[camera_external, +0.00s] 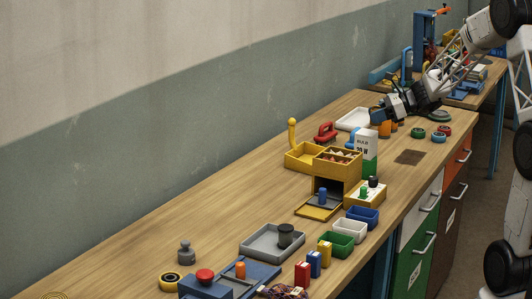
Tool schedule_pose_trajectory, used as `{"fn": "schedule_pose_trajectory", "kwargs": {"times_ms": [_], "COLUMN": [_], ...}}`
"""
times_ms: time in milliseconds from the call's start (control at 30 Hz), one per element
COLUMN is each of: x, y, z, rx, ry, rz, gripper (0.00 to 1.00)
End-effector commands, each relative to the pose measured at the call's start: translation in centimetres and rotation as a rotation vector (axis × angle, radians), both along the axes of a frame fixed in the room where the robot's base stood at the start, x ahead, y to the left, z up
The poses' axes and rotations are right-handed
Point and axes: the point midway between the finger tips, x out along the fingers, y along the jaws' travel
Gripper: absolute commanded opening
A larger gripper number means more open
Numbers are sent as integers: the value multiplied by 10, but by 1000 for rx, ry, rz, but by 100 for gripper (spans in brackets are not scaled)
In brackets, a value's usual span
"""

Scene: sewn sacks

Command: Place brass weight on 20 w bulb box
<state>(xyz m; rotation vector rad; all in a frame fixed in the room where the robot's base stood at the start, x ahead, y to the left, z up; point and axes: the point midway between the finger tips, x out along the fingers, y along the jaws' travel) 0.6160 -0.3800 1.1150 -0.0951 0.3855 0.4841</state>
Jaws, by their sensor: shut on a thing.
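The 20 W bulb box (366,143) is white above and green below. It stands upright behind the yellow organiser, with its lettering facing the camera. My gripper (377,115) is just above and behind the box, pointing down and left. I cannot clearly pick out the brass weight. A grey knobbed weight (186,253) stands at the near left.
A yellow organiser (337,166) stands left of the box, with a red-handled thing (325,132) behind it. A white tray (354,119) lies left of the gripper. Small bins (350,230) and a grey tray (262,244) are nearer. The wooden bench is clear along the wall.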

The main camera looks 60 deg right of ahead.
Motion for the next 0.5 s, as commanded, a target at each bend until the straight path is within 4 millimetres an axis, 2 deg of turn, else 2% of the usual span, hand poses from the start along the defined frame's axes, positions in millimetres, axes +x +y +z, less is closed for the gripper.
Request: {"fn": "schedule_pose_trajectory", "kwargs": {"times_ms": [200, 500], "x": [25, 40], "y": [-15, -25], "z": [-2, -3], "rx": [-1, -1], "ry": [0, -2], "rz": [0, 1], "gripper": [1, 1]}}
